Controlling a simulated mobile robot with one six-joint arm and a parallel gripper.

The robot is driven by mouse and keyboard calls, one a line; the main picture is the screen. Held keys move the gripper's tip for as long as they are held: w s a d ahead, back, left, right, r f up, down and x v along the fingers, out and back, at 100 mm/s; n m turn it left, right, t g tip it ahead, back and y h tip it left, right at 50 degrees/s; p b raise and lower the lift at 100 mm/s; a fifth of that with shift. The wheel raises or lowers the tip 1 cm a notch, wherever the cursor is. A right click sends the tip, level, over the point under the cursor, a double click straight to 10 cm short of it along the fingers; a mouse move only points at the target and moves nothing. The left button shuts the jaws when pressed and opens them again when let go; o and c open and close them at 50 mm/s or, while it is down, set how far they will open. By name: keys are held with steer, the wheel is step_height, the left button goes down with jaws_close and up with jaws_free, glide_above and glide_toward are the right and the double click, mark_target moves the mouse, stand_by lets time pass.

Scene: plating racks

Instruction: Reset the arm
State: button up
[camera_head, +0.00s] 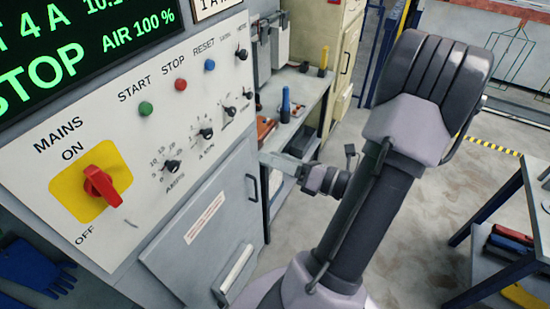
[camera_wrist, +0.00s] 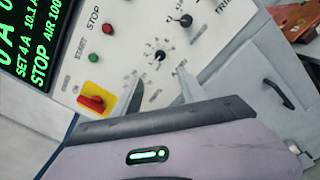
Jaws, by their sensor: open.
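My gripper (camera_head: 272,160) is in front of the grey cabinet, at the right side of the control panel (camera_head: 130,135) and below its small knobs. It points left and looks empty. In the wrist view my gripper (camera_wrist: 158,94) shows two grey fingers spread apart, with the panel behind them and nothing between them. I cannot tell the exact gap to the panel. My arm's dark link rises at the right of the head view.
A red mains switch (camera_head: 101,184) on a yellow plate points towards ON. START (camera_head: 145,108), STOP (camera_head: 181,84) and RESET (camera_head: 210,65) buttons sit above several black knobs. A bench (camera_head: 312,95) stands behind my gripper. Floor between is clear.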

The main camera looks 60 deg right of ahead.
steer(key=w+a+f+n+g+y+b, duration=0.3)
steer(key=a+f+n+g+y+b, duration=0.15)
steer(key=a+n, duration=0.45)
steer(key=w+a+f+n+g+y+b, duration=0.25)
steer(key=a+n+g+y+b, duration=0.3)
steer(key=a, duration=0.55)
steer(key=s+a+f+n+g+h+b, duration=0.1)
steer(key=a+n+b, duration=0.5)
steer(key=n, duration=0.6)
steer(key=s+a+f+n+g+h+b, duration=0.1)
steer(key=s+a+f+n+h+b, duration=0.3)
steer(key=n+h, duration=0.4)
step_height(320, 180, down, 2)
steer(key=a+n+b, duration=0.1)
steer(key=a+n, duration=0.1)
steer(key=n, duration=0.2)
steer(key=shift+b, duration=0.4)
